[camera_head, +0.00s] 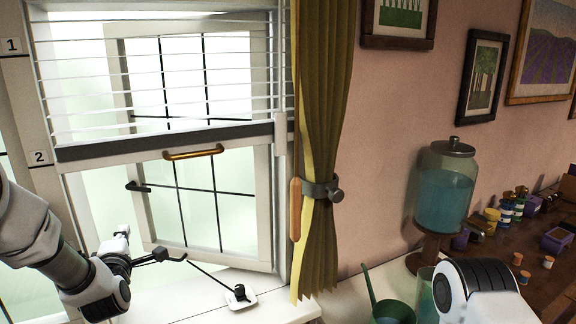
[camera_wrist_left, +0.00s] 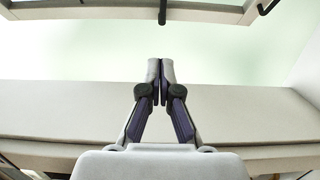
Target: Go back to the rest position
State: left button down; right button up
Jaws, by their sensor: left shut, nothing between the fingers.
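My left gripper (camera_head: 123,232) is at the lower left of the head view, in front of the open window and above the sill. In the left wrist view its two fingertips (camera_wrist_left: 160,70) meet with nothing between them. The open window sash (camera_head: 205,190) stands behind and to the right of it. A dark window stay (camera_head: 212,278) runs down to a small white plate on the sill (camera_head: 175,303). Part of my right arm (camera_head: 478,288) shows at the lower right; its gripper is out of view.
A blind (camera_head: 165,143) with a brass handle (camera_head: 194,153) hangs partway down. An olive curtain (camera_head: 322,120) is tied back beside the window. A drink dispenser (camera_head: 445,190), a green watering can (camera_head: 392,310) and several small jars (camera_head: 505,212) stand at the right.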

pick_arm(q)
jog(key=s+d+f+m+g+h, duration=0.1)
jog(key=s+d+f+m+g, duration=0.25)
jog(key=s+f, duration=0.4)
jog(key=s+d+f+m+g+h, duration=0.2)
jog(key=s+f+m, duration=0.2)
jog(key=f, duration=0.7)
jog(key=s+d+f+m+g+h, duration=0.1)
jog(key=s+d+f+m+g, duration=0.3)
jog(key=f, duration=0.6)
jog(key=s+d+f+m+g+h, duration=0.15)
jog(key=s+f+m+g, duration=0.3)
jog(key=s, duration=0.95)
jog(key=s+d+f+m+g, duration=0.25)
jog(key=s+f+m, duration=0.3)
jog(key=s, duration=0.85)
notch_tip(320, 180, down, 10)
jog(key=b, duration=1)
jog(key=shift+a+f, duration=0.15)
jog(key=shift+a, duration=0.05)
pick_arm(e)
notch_tip(320, 180, down, 10)
pick_arm(q)
jog(key=shift+w+g, duration=0.1)
jog(key=shift+g, duration=0.15)
